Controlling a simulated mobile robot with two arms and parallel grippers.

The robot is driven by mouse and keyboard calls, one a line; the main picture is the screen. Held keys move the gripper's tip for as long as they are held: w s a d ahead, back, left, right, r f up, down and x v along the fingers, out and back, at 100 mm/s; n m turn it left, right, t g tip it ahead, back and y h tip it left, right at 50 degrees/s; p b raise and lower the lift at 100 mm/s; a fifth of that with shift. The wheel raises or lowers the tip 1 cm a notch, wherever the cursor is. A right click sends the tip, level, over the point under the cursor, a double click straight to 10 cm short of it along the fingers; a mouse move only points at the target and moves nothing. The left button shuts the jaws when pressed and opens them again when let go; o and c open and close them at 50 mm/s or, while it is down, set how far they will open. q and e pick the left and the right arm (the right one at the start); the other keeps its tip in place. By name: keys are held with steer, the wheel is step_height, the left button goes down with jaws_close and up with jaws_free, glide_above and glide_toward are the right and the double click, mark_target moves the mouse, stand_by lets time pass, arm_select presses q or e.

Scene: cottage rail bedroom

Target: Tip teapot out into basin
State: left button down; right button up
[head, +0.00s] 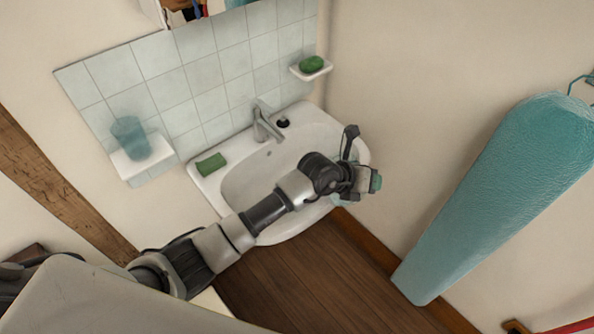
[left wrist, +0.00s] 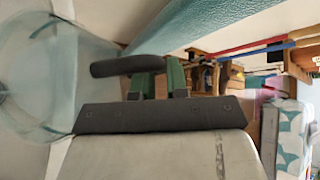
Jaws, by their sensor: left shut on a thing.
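A clear glass teapot (left wrist: 45,75) with a dark handle (left wrist: 128,66) fills the left side of the left wrist view. My left gripper (left wrist: 163,78) is shut on that handle. In the head view my left gripper (head: 362,180) is over the right side of the white basin (head: 240,185). Only a pale glassy bit of the teapot (head: 338,200) shows there, below the gripper. The arm and gripper hide most of it, so I cannot tell its tilt or what is inside. My right gripper is not in view.
A tap (head: 265,122) stands at the basin's back. A green block (head: 211,165) lies on its left rim. A blue tumbler (head: 129,138) and a green soap (head: 312,63) sit on wall shelves. A teal towel (head: 490,200) hangs at right.

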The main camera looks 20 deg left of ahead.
mark_target(352, 159)
arm_select(q)
steer(key=shift+w+a+r+n+h+b, duration=0.25)
steer(key=shift+a+r+b, duration=0.1)
steer(key=shift+a+b, duration=0.15)
steer(key=shift+w+a+r+n+h+b, duration=0.15)
steer(key=shift+a+r+h+b, duration=0.15)
steer(key=shift+b, duration=0.25)
stand_by(2.5)
steer(key=shift+w+a+r+n+h+b, duration=0.25)
steer(key=shift+a+h+b, duration=0.25)
steer(key=shift+b, duration=0.3)
steer(key=shift+w+a+r+n+h+b, duration=0.15)
steer(key=shift+a+r+h+b, duration=0.1)
steer(key=shift+a+b, duration=0.45)
stand_by(1.2)
steer(key=shift+w+a+r+n+h+b, duration=0.2)
steer(key=shift+a+r+b, duration=0.1)
steer(key=shift+r+b, duration=0.15)
steer(key=shift+w+a+r+n+h+b, duration=0.1)
steer(key=shift+a+r+h+b, duration=0.1)
steer(key=shift+a+r+b, duration=0.15)
stand_by(0.4)
steer(key=shift+w+a+r+h+b, duration=0.2)
steer(key=shift+a+r+h+b, duration=0.1)
steer(key=shift+a+r+b, duration=0.2)
